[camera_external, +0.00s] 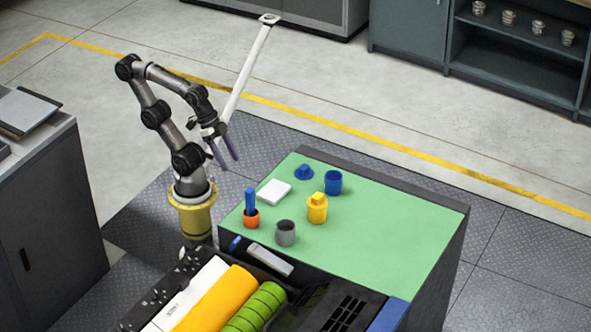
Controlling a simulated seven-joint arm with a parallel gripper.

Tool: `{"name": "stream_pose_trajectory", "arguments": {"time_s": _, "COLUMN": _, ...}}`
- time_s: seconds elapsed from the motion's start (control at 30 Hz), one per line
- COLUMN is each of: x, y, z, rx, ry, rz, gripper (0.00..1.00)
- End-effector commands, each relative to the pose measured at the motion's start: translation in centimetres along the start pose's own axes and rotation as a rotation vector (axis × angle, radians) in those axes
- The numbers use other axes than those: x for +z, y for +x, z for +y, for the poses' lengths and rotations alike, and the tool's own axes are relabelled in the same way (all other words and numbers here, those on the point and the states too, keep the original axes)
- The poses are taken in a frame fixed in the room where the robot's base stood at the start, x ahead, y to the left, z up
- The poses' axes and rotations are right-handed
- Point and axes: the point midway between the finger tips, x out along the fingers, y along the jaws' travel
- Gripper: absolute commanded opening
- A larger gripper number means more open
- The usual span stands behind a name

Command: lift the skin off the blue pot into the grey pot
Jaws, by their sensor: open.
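The blue pot (333,183) stands upright on the green table top, toward the back. Its top is open, but a skin inside cannot be made out at this size. The grey pot (285,234) stands upright near the front edge, with a dark opening. My gripper (226,162) is open and empty, above and left of the table, apart from both pots. A blue lid-like piece with a knob (304,172) lies left of the blue pot. An orange holder (251,219) with a blue-handled tool (250,200) standing in it is left of the grey pot.
A yellow pot (317,210) with a yellow lid stands between the blue and grey pots. A white square slab (273,192) lies at the left. The right half of the green table top (405,225) is clear. A machine with orange and green rollers (255,308) adjoins the front.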

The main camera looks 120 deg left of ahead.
Motion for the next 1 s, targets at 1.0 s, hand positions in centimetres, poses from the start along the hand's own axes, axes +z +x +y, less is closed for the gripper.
{"name": "stream_pose_trajectory", "arguments": {"time_s": 1.0, "x": -10.4, "y": -9.1, "z": 2.3, "rx": 0.143, "ry": 0.978, "rz": -0.207, "gripper": 0.62}}
